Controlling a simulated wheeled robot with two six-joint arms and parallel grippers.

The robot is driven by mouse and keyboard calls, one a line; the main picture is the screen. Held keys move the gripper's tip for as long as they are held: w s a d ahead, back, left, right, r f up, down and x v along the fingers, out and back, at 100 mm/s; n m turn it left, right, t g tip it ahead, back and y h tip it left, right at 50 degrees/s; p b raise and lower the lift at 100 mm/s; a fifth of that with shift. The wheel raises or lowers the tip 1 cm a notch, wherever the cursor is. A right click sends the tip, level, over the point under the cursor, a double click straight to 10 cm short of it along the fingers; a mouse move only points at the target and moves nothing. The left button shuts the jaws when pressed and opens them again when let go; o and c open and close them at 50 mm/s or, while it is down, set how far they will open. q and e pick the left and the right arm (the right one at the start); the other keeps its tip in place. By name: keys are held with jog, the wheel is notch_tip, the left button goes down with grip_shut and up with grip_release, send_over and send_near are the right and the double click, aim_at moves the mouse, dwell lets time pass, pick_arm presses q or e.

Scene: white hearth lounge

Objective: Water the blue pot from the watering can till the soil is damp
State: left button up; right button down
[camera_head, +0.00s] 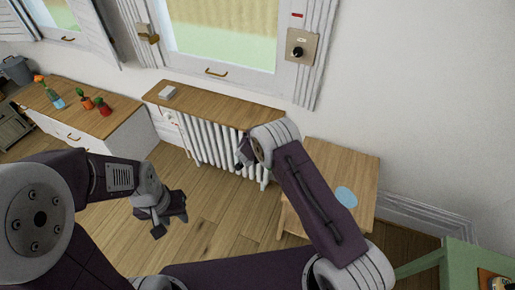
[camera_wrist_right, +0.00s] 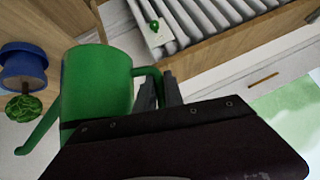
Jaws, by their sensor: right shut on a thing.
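A green watering can (camera_wrist_right: 95,85) fills the left middle of the right wrist view, its spout reaching down and left. My right gripper (camera_wrist_right: 160,92) is shut on its handle. The blue pot (camera_wrist_right: 22,62), with a round green plant (camera_wrist_right: 23,108), is at the left edge of that view, near the spout side and apart from the can. Its soil is not visible. In the head view my right arm hides the can and the pot. My left gripper (camera_head: 170,217) is empty over the floor, its fingers apart.
A wooden side table (camera_head: 345,165) with a pale blue disc (camera_head: 345,197) stands beside my right arm. A radiator (camera_head: 205,142) with a wooden shelf is under the window. A left cabinet (camera_head: 70,100) holds small vases. A green table (camera_head: 465,262) is at lower right.

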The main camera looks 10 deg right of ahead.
jog(key=shift+r+y+b, duration=0.3)
jog(key=shift+r+b, duration=0.55)
jog(key=shift+b, duration=0.2)
jog(key=shift+r+b, duration=0.1)
jog(key=shift+b, duration=0.4)
jog(key=shift+r+t, duration=0.2)
jog(key=shift+t, duration=0.1)
jog(key=shift+r, duration=0.15)
